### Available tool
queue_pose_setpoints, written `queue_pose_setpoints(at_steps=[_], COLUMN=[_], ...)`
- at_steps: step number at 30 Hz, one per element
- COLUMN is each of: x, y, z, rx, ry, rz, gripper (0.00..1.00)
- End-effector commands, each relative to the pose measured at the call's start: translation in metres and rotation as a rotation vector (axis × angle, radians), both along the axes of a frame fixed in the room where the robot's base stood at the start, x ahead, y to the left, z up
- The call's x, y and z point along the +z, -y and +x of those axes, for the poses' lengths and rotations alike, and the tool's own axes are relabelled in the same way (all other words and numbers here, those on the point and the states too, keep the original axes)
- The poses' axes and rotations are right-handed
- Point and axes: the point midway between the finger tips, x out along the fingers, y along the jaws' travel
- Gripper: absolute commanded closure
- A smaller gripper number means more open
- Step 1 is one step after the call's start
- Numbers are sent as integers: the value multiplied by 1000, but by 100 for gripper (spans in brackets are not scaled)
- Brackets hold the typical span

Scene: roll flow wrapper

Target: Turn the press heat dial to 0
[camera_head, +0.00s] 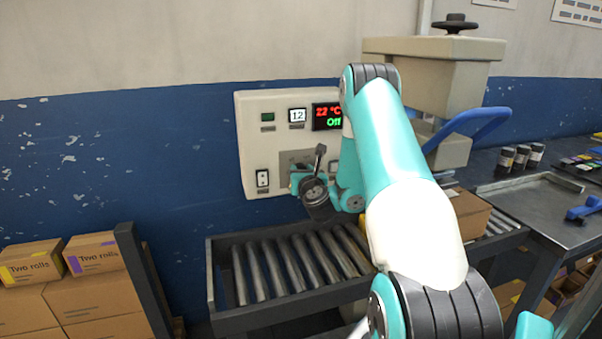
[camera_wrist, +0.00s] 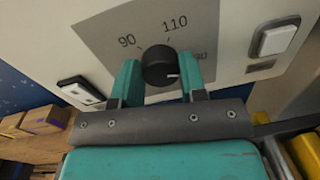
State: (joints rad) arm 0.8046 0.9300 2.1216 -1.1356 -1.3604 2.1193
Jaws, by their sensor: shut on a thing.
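The black round press heat dial (camera_wrist: 158,64) sits on a grey plate (camera_wrist: 105,32) in the wrist view. Its white mark points to the lower right. The printed numbers 90 and 110 show above it, and another number at its right is partly hidden. My gripper (camera_wrist: 161,78) is shut on the dial, with one teal finger on each side. In the head view my gripper (camera_head: 299,180) is at the grey plate of the cream control panel (camera_head: 257,140), and the dial is hidden there. The panel's display (camera_head: 327,116) reads about 22 °C and Off.
A white rocker switch (camera_head: 262,180) is left of the plate, and another switch (camera_wrist: 273,40) is at its right. A roller conveyor (camera_head: 290,265) runs below. The press (camera_head: 440,85) with a blue handle stands at right. Cartons (camera_head: 95,255) are stacked at left.

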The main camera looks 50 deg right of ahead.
Motion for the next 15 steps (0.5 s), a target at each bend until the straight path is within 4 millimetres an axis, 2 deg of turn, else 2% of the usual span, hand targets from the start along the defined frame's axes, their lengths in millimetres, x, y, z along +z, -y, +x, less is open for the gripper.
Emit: queue_pose_setpoints(at_steps=[8,15], x=[-1,-2], y=[-1,-2], z=[0,0], rx=[-1,-1], ry=[-25,-101], rz=[-40,-164], gripper=[85,85])
